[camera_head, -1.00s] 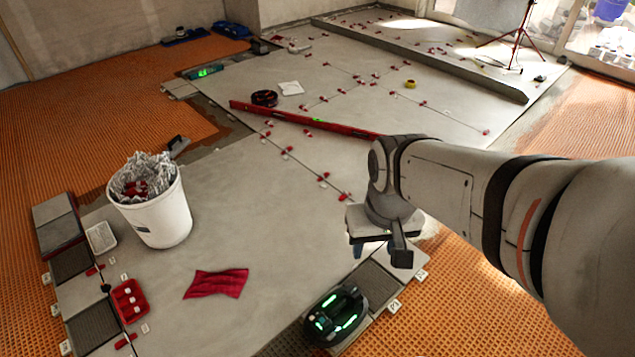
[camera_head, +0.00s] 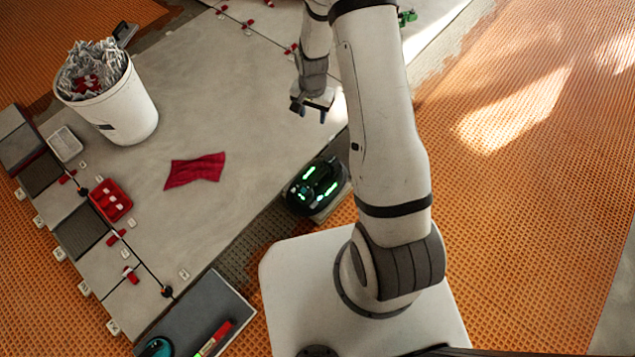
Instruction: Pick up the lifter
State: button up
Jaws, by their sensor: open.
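The lifter (camera_head: 305,194) appears to be the black rounded device with glowing green strips. It sits at the right edge of the large grey tile floor, near the middle of the view. My gripper (camera_head: 310,112) is above and behind it in the picture, apart from it. Its two fingers are spread and hold nothing. The underside of the lifter is hidden.
A white bucket (camera_head: 127,112) full of grey scraps stands at the upper left. A red cloth (camera_head: 194,171) lies on the tiles. A red tray (camera_head: 112,200) is at the left. A dark board (camera_head: 200,312) with tools lies in front. Orange matting (camera_head: 530,210) spreads right.

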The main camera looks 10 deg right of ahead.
jog(key=m+b, duration=0.1)
jog(key=m, duration=0.1)
send_over(316, 177)
jog(key=w, duration=0.3)
notch_tip(316, 177, down, 16)
jog(key=shift+m+g, duration=0.3)
jog(key=shift+m, duration=0.6)
jog(key=s+f, duration=0.1)
jog(key=f, duration=0.3)
jog(key=s+f+b, duration=0.1)
jog(key=f, duration=0.4)
jog(key=s+f, duration=0.1)
jog(key=f, duration=0.4)
jog(key=shift+s+a+f+b, duration=0.15)
jog(key=shift+s+b, duration=0.1)
jog(key=shift+b, duration=0.15)
jog(key=shift+w+d+f+b, duration=0.15)
jog(key=shift+f+b, duration=0.45)
jog(key=shift+f, duration=0.8)
jog(key=shift+w+d+f+b, duration=0.15)
jog(key=shift+f+b, duration=0.4)
jog(key=shift+f, duration=0.8)
jog(key=shift+a+f+b, duration=0.1)
jog(key=shift+f+b, duration=0.2)
jog(key=shift+b, duration=0.05)
jog(key=shift+c, duration=0.2)
grip_shut()
jog(key=shift+w+r, duration=0.1)
